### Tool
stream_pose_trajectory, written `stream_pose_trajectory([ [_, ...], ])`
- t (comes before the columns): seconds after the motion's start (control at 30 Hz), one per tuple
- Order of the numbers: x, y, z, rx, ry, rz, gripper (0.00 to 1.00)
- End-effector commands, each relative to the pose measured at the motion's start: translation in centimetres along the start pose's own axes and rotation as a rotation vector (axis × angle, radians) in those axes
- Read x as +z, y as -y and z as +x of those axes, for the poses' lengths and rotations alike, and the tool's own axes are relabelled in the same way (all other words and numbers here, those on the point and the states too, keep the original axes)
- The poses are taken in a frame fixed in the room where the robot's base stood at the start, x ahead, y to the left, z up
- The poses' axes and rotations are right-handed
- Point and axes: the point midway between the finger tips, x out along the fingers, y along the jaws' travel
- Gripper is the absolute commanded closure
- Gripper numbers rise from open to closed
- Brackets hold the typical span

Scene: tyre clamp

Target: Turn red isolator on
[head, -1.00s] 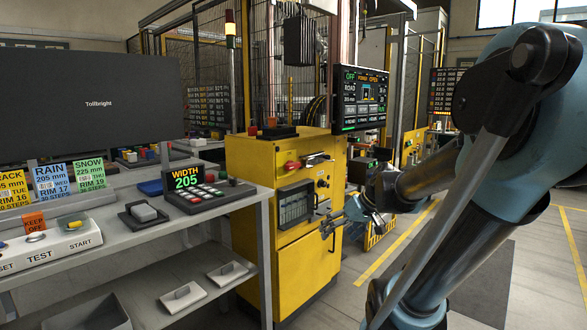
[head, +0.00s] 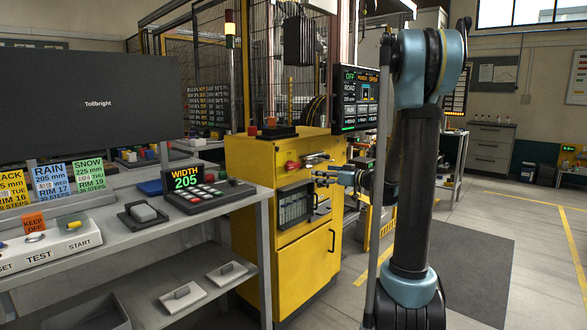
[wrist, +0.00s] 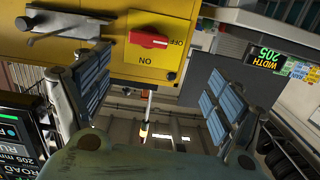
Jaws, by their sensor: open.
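The red isolator (head: 292,166) is a red handle on the upper front of the yellow cabinet (head: 250,155). In the wrist view the red handle (wrist: 148,40) lies lengthwise across its yellow plate, with its right end towards the OFF label; the ON label is below it. My gripper (head: 318,178) is in front of the cabinet, to the right of and slightly below the isolator in the head view. In the wrist view my gripper (wrist: 152,80) has its fingers wide apart, with nothing between them. The handle appears ahead, apart from the fingers.
A metal lever (wrist: 60,25) sticks out beside the isolator. A monitor (head: 361,98) stands at the cabinet's right. A grey bench (head: 215,212) with a WIDTH 205 display (head: 186,179) is on the left. Floor at the right is open.

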Motion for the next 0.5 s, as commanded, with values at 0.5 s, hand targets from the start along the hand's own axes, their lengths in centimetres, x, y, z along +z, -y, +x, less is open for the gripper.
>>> stream_pose_trajectory([
  [0.5,-0.7,-1.9,3.8,0.017,-0.068,-0.037,0.13],
])
